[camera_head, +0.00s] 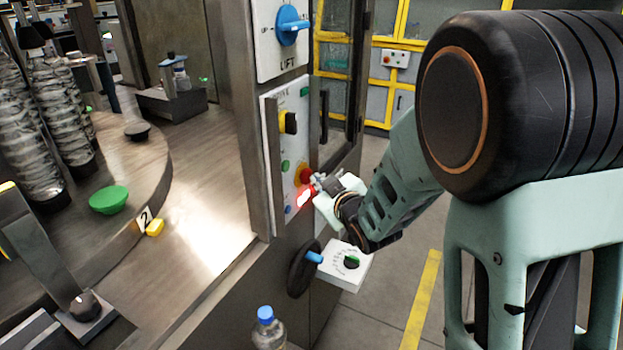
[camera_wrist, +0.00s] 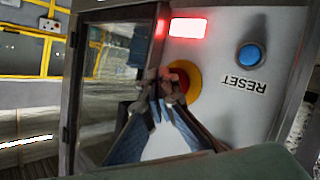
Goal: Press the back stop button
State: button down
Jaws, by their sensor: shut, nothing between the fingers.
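A red stop button (camera_wrist: 179,80) on a yellow ring is on the white control panel, partly hidden behind my fingertips in the wrist view. It also shows in the head view (camera_head: 306,174), just left of my gripper. My gripper (camera_head: 317,183) is shut and empty, with its tips at the button's face. In the wrist view the fingertips (camera_wrist: 160,86) overlap the button's left part. I cannot tell whether they touch it or whether it is pushed in. Neither view shows a label marking it as the back stop.
A lit red lamp (camera_wrist: 188,27) and a blue RESET button (camera_wrist: 250,55) are near the stop button. A blue LIFT knob (camera_head: 291,25) is above. Below are a white dial box (camera_head: 345,268), a black handwheel (camera_head: 301,268) and a bottle (camera_head: 267,330). A glazed door stands beside the panel.

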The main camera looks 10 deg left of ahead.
jog(key=shift+s+d+b, duration=0.3)
jog(key=shift+d, duration=0.5)
jog(key=shift+d, duration=0.1)
jog(key=d, duration=0.1)
jog(key=s+d, duration=0.1)
jog(key=d, duration=0.2)
jog(key=shift+s+d+b, duration=0.25)
jog(key=shift+s+b, duration=0.1)
dwell(0.4)
